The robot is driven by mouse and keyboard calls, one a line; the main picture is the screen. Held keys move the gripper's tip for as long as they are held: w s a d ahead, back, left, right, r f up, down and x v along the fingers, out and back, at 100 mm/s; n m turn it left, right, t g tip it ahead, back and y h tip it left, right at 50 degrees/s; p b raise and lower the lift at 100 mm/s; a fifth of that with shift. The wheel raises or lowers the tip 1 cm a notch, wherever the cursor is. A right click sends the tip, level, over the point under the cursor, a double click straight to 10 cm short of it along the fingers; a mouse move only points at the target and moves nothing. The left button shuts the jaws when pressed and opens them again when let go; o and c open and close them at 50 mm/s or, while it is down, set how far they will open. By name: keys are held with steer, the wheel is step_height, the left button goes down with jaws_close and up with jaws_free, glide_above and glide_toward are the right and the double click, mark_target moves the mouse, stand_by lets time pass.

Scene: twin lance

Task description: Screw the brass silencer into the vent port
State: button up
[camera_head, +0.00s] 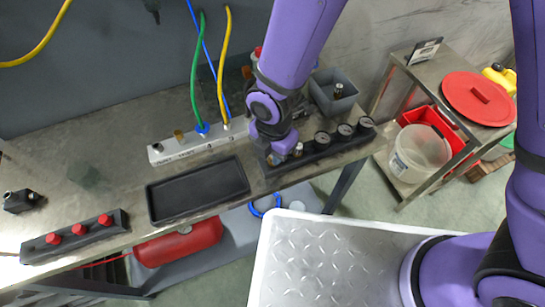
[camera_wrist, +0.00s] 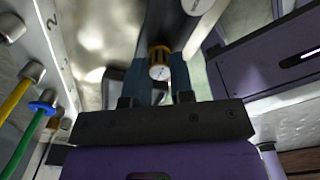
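The brass silencer (camera_wrist: 159,57) shows in the wrist view as a short brass cylinder with a pale round end. It sits between the two dark fingertips of my gripper (camera_wrist: 162,72), which appear closed on its sides. In the head view my gripper (camera_head: 272,158) is low over the left end of the black gauge block, and the silencer is hard to make out. The grey manifold (camera_head: 200,146) lies to its left, with a green and a yellow tube plugged in. A brass fitting (camera_head: 179,136) stands near its left end. I cannot tell which opening is the vent port.
A black empty tray (camera_head: 198,190) lies in front of the manifold. The gauge block (camera_head: 333,146) carries three dials. A grey bin (camera_head: 333,92) stands behind it. A black block with red knobs (camera_head: 78,235) is at the left. A side cart (camera_head: 440,120) stands right of the bench.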

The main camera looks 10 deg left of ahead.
steer(key=shift+r, duration=0.75)
jaws_close()
stand_by(0.5)
steer(key=shift+r, duration=1.65)
